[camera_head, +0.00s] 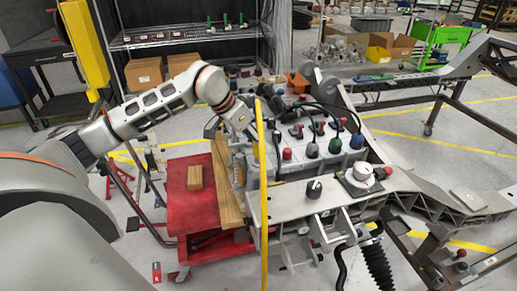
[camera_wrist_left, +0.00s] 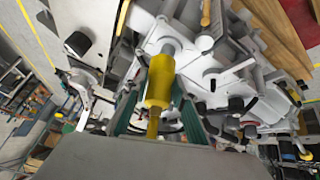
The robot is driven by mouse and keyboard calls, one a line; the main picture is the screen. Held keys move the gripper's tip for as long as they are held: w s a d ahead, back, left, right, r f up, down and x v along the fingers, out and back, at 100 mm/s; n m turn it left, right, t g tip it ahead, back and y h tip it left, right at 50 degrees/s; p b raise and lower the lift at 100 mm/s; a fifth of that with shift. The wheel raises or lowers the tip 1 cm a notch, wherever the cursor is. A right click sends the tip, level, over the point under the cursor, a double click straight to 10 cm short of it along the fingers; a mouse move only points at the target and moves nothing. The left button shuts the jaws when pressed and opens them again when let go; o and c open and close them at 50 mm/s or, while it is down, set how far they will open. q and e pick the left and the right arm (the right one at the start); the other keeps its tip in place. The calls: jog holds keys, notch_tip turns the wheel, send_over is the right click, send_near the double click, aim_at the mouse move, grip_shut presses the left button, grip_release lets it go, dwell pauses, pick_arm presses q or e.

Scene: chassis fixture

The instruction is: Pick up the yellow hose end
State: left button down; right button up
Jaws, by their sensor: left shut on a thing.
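My left gripper (camera_head: 250,122) reaches in from the left over the fixture and is shut on the yellow hose end (camera_wrist_left: 159,82). In the left wrist view the hose end is a yellow cylinder between the green-edged fingers, with a grey tip beyond it and a thinner yellow part toward the palm. In the head view a long, thin yellow hose (camera_head: 264,215) runs almost straight down from the gripper, in front of the fixture. The exact finger contact is hard to see in the head view. My right gripper is in no view.
The grey chassis fixture (camera_head: 310,197) carries several knobs and black hoses close to the gripper. A red cart (camera_head: 195,215) with wooden pieces stands left of it. Behind are a wire shelf (camera_head: 180,38), cardboard boxes (camera_head: 143,75) and a green cart (camera_head: 441,35). Grey floor shows between them.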

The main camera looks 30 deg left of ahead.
pick_arm(q)
notch_tip(320, 180, up, 17)
jog(key=shift+r+p, duration=0.15)
jog(key=shift+p, duration=0.2)
